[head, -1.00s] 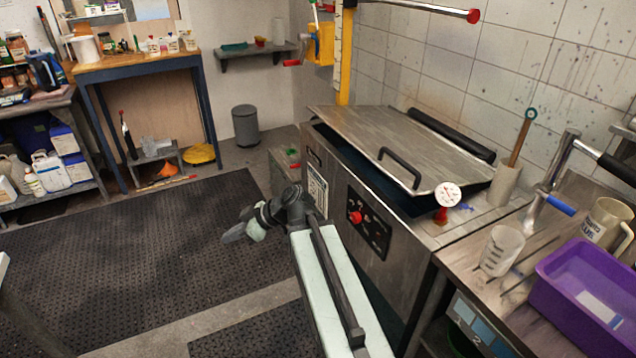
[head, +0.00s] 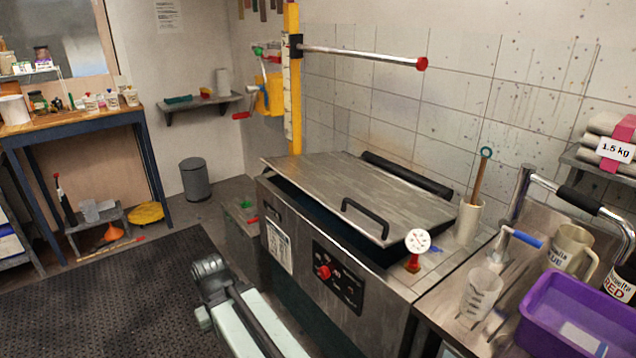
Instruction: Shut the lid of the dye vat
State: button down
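The dye vat (head: 290,250) is a steel box against the tiled wall, with a control panel and red knob on its front. Its lid (head: 330,185) is a worn steel sheet with a black bar handle (head: 365,220). The lid sits slightly tilted, its front edge raised above the rim, with a dark gap along the front and right. My arm (head: 235,310) is low in front of the vat's left side, apart from the lid and handle. My gripper's fingers do not show; a dark joint is the farthest clear part of the arm.
A dial thermometer (head: 417,242) stands by the vat's right front corner. A bench on the right holds a beaker (head: 481,292), a jug (head: 568,246) and a purple tub (head: 575,315). A horizontal rail (head: 360,55) with a red end extends above the lid. Open floor lies left.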

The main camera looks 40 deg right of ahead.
aim_at(383, 199)
jog(key=z, duration=0.25)
jog(key=i, duration=1)
jog(key=u, duration=0.35)
